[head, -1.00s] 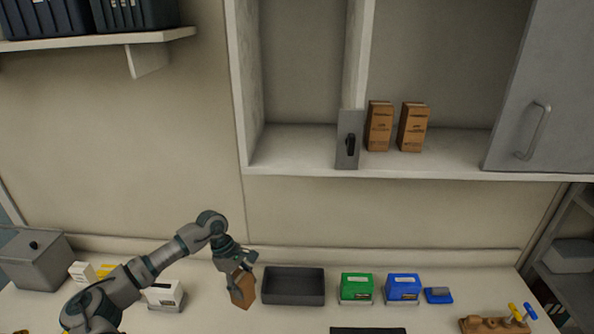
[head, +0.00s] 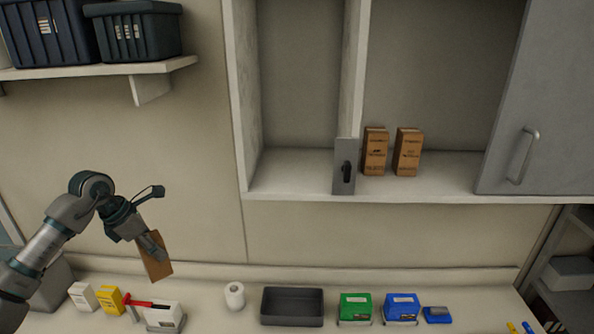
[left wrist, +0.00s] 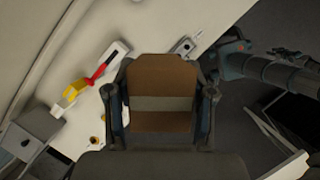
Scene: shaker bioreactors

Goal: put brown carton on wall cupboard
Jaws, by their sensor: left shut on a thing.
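My left gripper (head: 150,235) is shut on a brown carton (head: 156,262) and holds it tilted in the air above the counter's left part. In the left wrist view the carton (left wrist: 162,82) sits between the two fingers of the left gripper (left wrist: 162,108). The wall cupboard (head: 300,185) is at the upper right of the held carton, apart from it. Two brown cartons stand upright on its shelf, one (head: 375,152) beside the other (head: 407,153). My right gripper is not seen in the head view.
On the counter are a white roll (head: 234,296), a dark tray (head: 292,307), a green box (head: 355,308) and a blue box (head: 401,307). The cupboard's grey door (head: 510,110) stands at the right. Its left compartment is empty. A shelf with dark bins (head: 140,32) hangs upper left.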

